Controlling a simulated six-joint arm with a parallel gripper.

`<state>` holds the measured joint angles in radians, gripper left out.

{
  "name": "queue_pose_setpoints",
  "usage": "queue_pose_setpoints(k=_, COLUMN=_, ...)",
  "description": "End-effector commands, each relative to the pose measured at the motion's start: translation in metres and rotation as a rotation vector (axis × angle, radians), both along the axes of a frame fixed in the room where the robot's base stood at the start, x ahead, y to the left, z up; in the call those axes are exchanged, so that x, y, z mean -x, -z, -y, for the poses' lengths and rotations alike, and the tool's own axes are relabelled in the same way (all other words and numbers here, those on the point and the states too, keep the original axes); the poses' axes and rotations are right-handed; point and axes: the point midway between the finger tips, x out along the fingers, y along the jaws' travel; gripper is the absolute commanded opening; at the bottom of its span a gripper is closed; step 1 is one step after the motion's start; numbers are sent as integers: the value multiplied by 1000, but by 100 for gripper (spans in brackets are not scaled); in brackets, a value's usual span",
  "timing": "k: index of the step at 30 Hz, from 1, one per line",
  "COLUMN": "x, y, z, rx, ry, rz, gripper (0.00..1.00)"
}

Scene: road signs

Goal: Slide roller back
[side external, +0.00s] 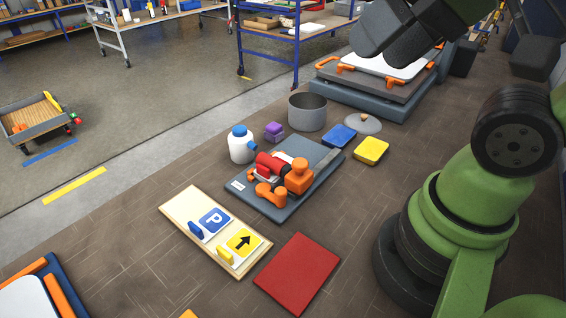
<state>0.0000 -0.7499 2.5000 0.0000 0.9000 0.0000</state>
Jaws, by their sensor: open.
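A red roller (270,163) lies among orange parts on a grey-blue board (279,211) in the middle of the side external view. An orange block (299,178) stands at its right, and a smaller orange piece with rounded ends (267,194) is in front. Which of these parts belong to the roller I cannot tell. My gripper (415,30) shows as dark shapes at the top edge, high above and away from the roller. It is open, and nothing shows in it; part of it is cut off by the frame.
A white bottle (241,148), purple block (273,133) and grey pot (307,112) stand behind the board. Blue (338,137) and yellow (371,151) pads lie right. A wooden tray (181,208) with two signs and a red plate (298,273) lie in front.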

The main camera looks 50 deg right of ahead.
Motion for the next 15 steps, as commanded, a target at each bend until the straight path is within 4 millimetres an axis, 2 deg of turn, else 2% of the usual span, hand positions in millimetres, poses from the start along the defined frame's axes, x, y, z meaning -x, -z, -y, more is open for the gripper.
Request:
queue_pose_setpoints(k=5, x=-4, y=0, z=1, rx=-2, ry=6, rz=-19, gripper=59)
queue_pose_setpoints(k=8, x=-14, y=0, z=2, rx=-9, ry=23, rz=-84, gripper=59)
queue_pose_setpoints(k=15, x=-66, y=15, z=14, rx=-47, ry=107, rz=-364, gripper=59)
